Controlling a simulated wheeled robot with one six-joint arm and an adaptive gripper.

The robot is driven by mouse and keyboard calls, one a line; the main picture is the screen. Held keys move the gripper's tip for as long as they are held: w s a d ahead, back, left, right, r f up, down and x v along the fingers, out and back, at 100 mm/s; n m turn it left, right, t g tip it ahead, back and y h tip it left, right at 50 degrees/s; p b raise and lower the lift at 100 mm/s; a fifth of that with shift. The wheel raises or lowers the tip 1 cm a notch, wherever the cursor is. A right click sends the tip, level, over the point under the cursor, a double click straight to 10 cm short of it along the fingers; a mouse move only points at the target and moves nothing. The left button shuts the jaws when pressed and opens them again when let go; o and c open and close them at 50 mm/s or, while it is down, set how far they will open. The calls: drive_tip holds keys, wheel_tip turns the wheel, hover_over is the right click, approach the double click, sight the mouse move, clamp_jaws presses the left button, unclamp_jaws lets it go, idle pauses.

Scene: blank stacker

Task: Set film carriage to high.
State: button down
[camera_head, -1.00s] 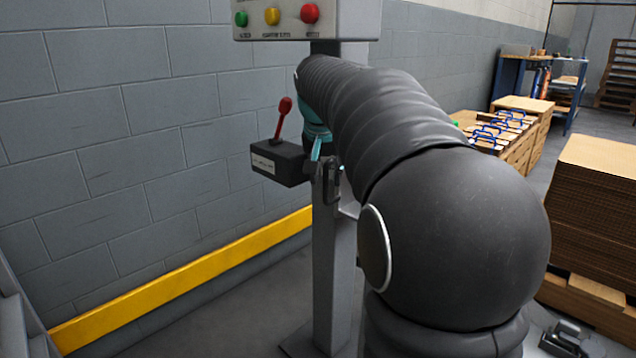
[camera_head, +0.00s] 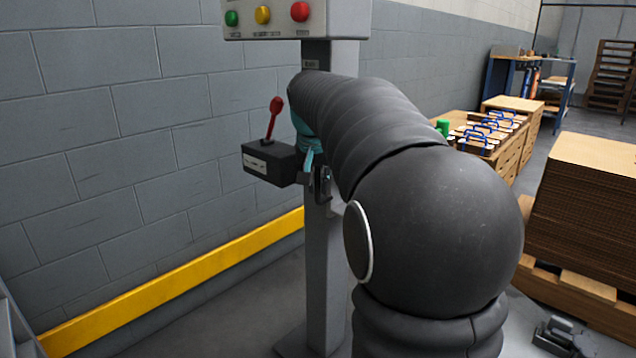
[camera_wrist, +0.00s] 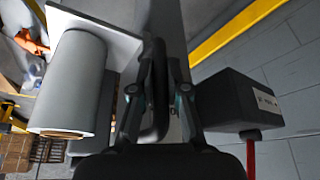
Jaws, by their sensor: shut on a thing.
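The film carriage shows in the wrist view as a grey film roll (camera_wrist: 70,85) beside a pale plate (camera_wrist: 112,38). A dark upright handle (camera_wrist: 160,88) stands next to it, in front of the grey post. My gripper (camera_wrist: 160,92) is shut on this handle, one finger on each side. In the head view the handle (camera_head: 322,185) shows at the post (camera_head: 325,255), below the teal part of my wrist. My arm hides the film roll and most of the gripper there. No height markings are readable.
A black box (camera_head: 272,163) with a red-knobbed lever (camera_head: 273,118) sits close left of my gripper. A button panel (camera_head: 285,18) tops the post. A yellow rail (camera_head: 180,282) runs along the wall. Stacked boards (camera_head: 590,190) stand right.

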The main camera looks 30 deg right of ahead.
drive_tip(key=shift+r, duration=0.1)
wheel_tip(320, 180, up, 4)
drive_tip(key=p, duration=0.3)
drive_tip(key=shift+f, duration=0.2)
drive_tip(key=c, duration=1.2)
unclamp_jaws()
drive_tip(key=shift+r, duration=0.1)
